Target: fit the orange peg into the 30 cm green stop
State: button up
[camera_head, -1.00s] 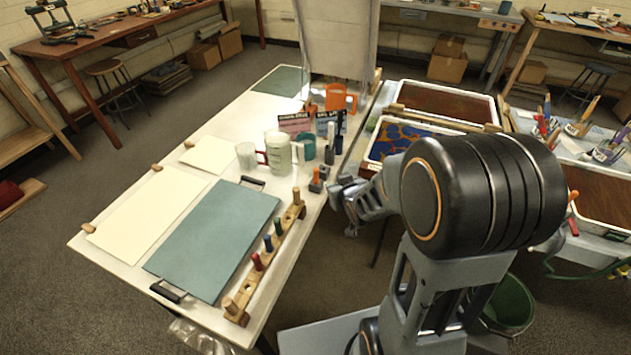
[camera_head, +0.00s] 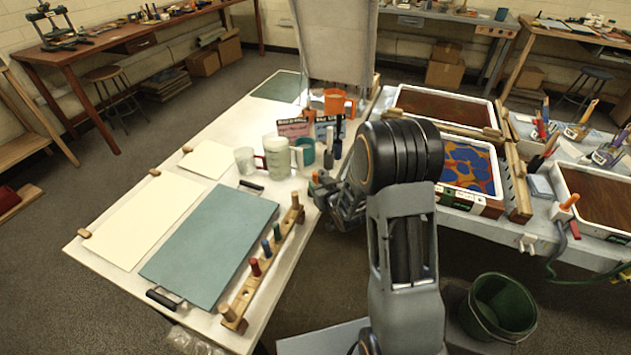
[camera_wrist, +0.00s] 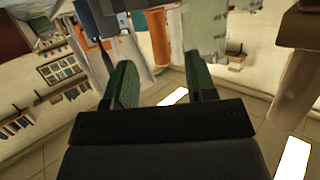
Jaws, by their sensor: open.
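The orange peg (camera_wrist: 158,38) is an upright-looking cylinder in the wrist view, set against a dark grey block (camera_wrist: 120,18). It lies ahead of my gripper (camera_wrist: 160,62), between the lines of its two green-padded fingers, apparently beyond the tips. My gripper is open and empty. In the head view the peg's orange top (camera_head: 315,177) shows at the table's right edge, just left of my gripper (camera_head: 338,203), which partly hides the block. The green stop (camera_head: 276,231) stands in a wooden rail (camera_head: 240,297), beside a blue and a red one.
A teal board (camera_head: 205,240) lies left of the rail. Pale mugs (camera_head: 277,158) and an orange jug (camera_head: 335,102) stand behind the peg. Marbling trays (camera_head: 465,165) are to the right. A wooden post (camera_wrist: 293,95) shows at right in the wrist view. A bucket (camera_head: 498,308) is on the floor.

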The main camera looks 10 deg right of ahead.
aim_at(316, 179)
jog(key=shift+p+x, duration=0.4)
jog(key=shift+x, duration=2.3)
jog(key=shift+c, duration=0.3)
jog(key=shift+r, duration=0.1)
grip_shut()
